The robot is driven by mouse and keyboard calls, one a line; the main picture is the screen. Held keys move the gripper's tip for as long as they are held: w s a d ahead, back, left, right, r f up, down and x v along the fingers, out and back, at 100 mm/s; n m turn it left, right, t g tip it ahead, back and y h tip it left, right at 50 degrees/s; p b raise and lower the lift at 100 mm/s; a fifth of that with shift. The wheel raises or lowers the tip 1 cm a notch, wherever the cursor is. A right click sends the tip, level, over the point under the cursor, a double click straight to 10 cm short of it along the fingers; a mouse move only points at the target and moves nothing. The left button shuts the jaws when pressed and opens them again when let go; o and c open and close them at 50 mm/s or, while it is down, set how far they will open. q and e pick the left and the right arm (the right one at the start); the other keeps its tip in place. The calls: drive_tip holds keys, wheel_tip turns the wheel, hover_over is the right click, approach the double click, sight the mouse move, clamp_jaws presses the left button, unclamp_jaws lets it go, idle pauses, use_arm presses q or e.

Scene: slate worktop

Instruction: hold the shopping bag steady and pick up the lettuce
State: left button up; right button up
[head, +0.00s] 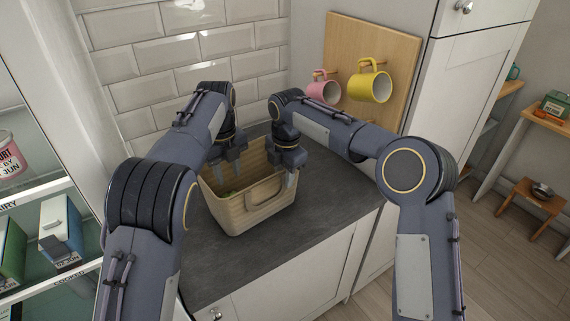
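The shopping bag (262,212) is a tan, open-topped bag with a loop handle on its front side, standing upright on the worktop. A small patch of green shows inside it, partly hidden by the bag's wall; I cannot tell whether it is the lettuce. My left gripper (229,166) is over the back left part of the bag's opening, pointing down. My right gripper (283,170) is at the bag's right rim, pointing down. The fingers are small and partly hidden, so I cannot tell whether either gripper is open or holds the rim.
The slate worktop (330,203) is clear to the right and in front of the bag. A tiled wall stands behind. A pink mug (323,91) and a yellow mug (371,86) hang on a wooden board (345,40). Shelves with cartons (62,228) are at the left.

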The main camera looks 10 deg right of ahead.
sight(284, 191)
drive_tip(key=shift+w+a+f, duration=0.1)
drive_tip(key=shift+f, duration=1.65)
clamp_jaws()
